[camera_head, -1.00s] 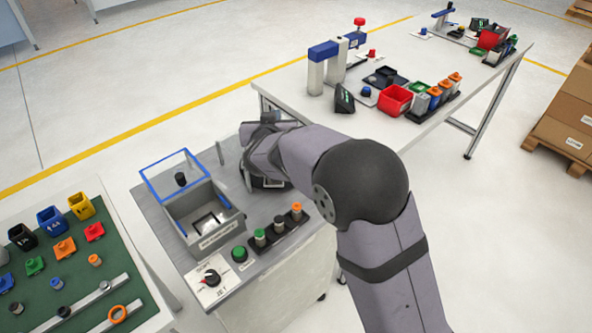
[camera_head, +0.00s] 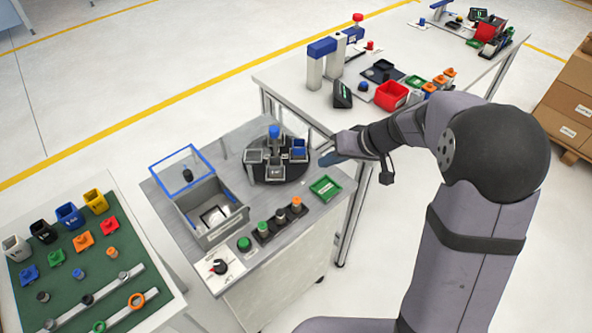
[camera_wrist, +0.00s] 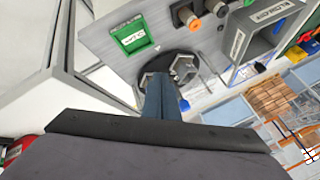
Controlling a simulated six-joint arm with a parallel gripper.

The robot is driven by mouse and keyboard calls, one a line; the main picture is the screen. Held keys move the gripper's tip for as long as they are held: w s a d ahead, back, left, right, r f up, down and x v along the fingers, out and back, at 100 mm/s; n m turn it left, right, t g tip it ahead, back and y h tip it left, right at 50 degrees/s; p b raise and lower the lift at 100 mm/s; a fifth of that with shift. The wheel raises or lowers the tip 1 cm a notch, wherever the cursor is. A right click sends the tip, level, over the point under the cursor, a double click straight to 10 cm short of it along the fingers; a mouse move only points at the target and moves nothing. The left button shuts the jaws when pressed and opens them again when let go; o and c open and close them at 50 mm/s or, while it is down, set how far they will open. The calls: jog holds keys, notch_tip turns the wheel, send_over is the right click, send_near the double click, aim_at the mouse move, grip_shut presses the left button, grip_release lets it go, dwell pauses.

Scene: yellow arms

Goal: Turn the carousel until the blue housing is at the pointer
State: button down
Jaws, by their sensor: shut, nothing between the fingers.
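Most housings are grey. One housing with blue (camera_head: 299,151) sits on the right side, towards my gripper. My gripper (camera_head: 325,160) is shut and empty, just right of the turntable and apparently apart from it. In the wrist view the closed fingers (camera_wrist: 157,80) hide part of the turntable (camera_wrist: 196,66); grey housings show beyond them.
A green tray (camera_head: 325,188) lies in front of the turntable on the right. A holder with several capped cylinders (camera_head: 279,222), a green button (camera_head: 243,243) and a grey box with a blue-framed lid (camera_head: 212,215) are nearby. Another table (camera_head: 290,92) stands behind.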

jog(key=p, duration=0.2)
send_near(285, 178)
jog(key=w+f, duration=0.1)
jog(key=d+f, duration=0.1)
jog(key=f, duration=0.1)
jog(key=w+d+f, duration=0.1)
jog(key=shift+w+f, duration=0.2)
jog(key=shift+w, duration=0.15)
jog(key=a, duration=0.1)
jog(key=a+p, duration=0.1)
jog(key=a, duration=0.1)
jog(key=shift+s+r, duration=0.25)
jog(key=shift+a+f, duration=0.15)
jog(key=shift+a, duration=0.3)
jog(key=shift+s+a+f+m+b, duration=0.1)
jog(key=shift+a+m+b, duration=0.2)
jog(key=shift+b, duration=0.25)
jog(key=shift+s+a+b, duration=0.1)
jog(key=shift+b, duration=0.35)
jog(key=shift+s+a+m, duration=0.1)
jog(key=shift+a+m, duration=0.05)
jog(key=shift+m, duration=0.15)
jog(key=shift+t+h+b, duration=0.3)
jog(key=shift+b, duration=0.1)
